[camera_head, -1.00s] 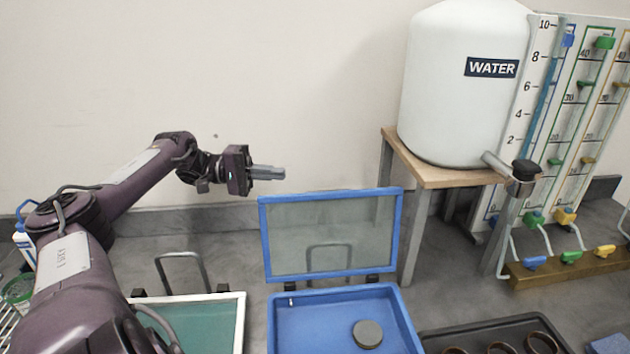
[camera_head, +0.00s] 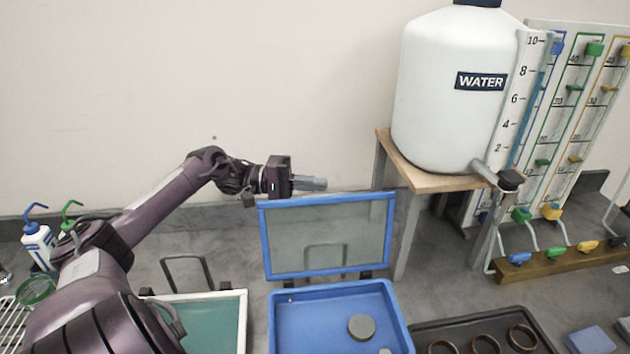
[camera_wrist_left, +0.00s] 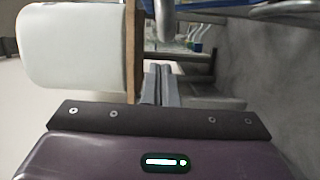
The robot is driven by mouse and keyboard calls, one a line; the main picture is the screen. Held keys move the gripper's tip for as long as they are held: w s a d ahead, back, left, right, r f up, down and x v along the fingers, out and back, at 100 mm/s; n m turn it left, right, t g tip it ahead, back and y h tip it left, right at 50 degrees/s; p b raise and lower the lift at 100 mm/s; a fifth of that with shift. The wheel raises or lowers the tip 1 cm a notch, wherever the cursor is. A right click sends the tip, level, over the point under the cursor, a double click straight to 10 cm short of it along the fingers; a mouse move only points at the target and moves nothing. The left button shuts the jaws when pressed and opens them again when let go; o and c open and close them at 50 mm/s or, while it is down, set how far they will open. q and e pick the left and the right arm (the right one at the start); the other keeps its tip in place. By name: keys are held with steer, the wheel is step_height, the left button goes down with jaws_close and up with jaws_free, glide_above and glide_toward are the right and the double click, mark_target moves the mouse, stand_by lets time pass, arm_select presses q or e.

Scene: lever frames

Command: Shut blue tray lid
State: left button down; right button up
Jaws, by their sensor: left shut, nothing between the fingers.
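The blue tray (camera_head: 276,322) stands on the counter at the bottom middle of the head view. Its lid, a blue frame with a clear pane (camera_head: 330,235), stands open, nearly upright at the tray's back edge. A grey disc (camera_head: 361,327) lies in the tray. My left gripper (camera_head: 318,184) is shut and empty. It points right, near the lid's top edge; whether it is behind the lid or touching it I cannot tell. In the left wrist view the closed fingers (camera_wrist_left: 160,85) show in the middle. My right gripper is not in view.
A white-rimmed tray (camera_head: 243,322) is left of the blue one. A wooden stand (camera_head: 430,180) with a white water tank (camera_head: 455,110) rises to the right. A dark tray (camera_head: 425,328) with brown rings lies at front right. Wash bottles (camera_head: 38,245) stand far left.

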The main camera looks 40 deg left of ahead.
arm_select(q)
steer(key=shift+s+d+p, duration=0.6)
steer(key=shift+d+p, duration=0.05)
steer(key=shift+d, duration=0.1)
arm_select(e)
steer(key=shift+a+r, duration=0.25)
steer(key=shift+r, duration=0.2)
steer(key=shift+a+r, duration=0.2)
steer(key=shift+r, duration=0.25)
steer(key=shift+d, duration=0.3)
